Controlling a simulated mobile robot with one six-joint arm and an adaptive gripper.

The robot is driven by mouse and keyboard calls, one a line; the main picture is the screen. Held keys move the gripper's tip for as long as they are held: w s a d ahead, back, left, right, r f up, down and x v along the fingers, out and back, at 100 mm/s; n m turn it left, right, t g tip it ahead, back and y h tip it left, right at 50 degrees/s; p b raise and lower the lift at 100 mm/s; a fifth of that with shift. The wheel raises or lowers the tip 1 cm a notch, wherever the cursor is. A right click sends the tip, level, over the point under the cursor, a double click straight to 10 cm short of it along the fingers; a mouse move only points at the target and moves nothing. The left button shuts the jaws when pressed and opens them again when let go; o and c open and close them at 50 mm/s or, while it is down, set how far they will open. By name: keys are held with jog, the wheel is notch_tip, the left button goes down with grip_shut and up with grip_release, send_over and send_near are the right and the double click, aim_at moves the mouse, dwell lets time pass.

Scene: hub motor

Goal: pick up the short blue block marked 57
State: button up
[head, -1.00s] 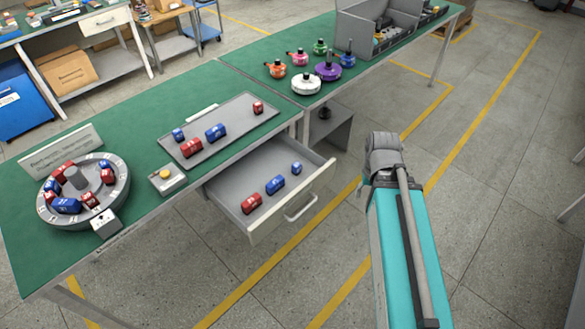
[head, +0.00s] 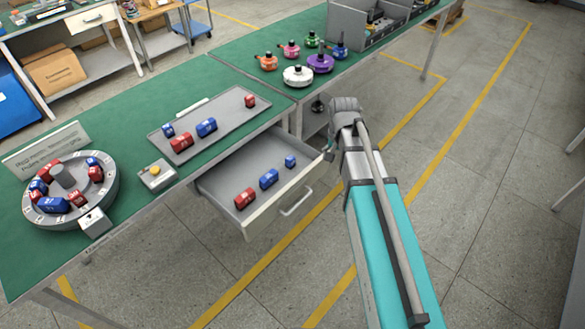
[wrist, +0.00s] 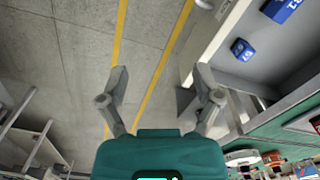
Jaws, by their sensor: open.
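The short blue block (head: 290,161) lies in the open drawer (head: 219,190), at its right end. It also shows in the wrist view (wrist: 242,49), upper right, with a white marking that looks like 57. My gripper (wrist: 161,78) is open, with nothing between its fingers. In the wrist view the block is to the right of the fingers, and the floor shows between them. In the head view my arm's end is just right of the drawer, and the fingers are mostly hidden.
A longer blue block (head: 269,178) and a red block (head: 244,198) share the drawer. The drawer front with its handle (head: 296,203) stands near my arm. Above are a grey tray (head: 228,113) with blocks and a round fixture (head: 105,190). Open floor lies right.

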aim_at(290, 158)
jog(key=w+a+f+m+b, duration=0.1)
jog(key=w+a+f+m, duration=0.1)
jog(key=w+a, duration=0.5)
jog(key=w+a+f+m+b, duration=0.1)
jog(key=w+a+m+b, duration=0.1)
jog(key=w+a, duration=0.5)
jog(key=shift+w+a+f, duration=0.25)
jog(key=shift+a+f, duration=0.15)
jog(key=shift+a, duration=0.25)
jog(key=shift+f, duration=0.1)
notch_tip(290, 158, down, 8)
jog(key=b, duration=0.8)
jog(key=shift+f+b, duration=0.25)
jog(key=shift+b, duration=0.1)
jog(key=shift+f, duration=0.1)
jog(key=shift+a+f+b, duration=0.1)
jog(key=shift+f+b, duration=2.4)
jog(key=shift+b, duration=0.1)
grip_shut()
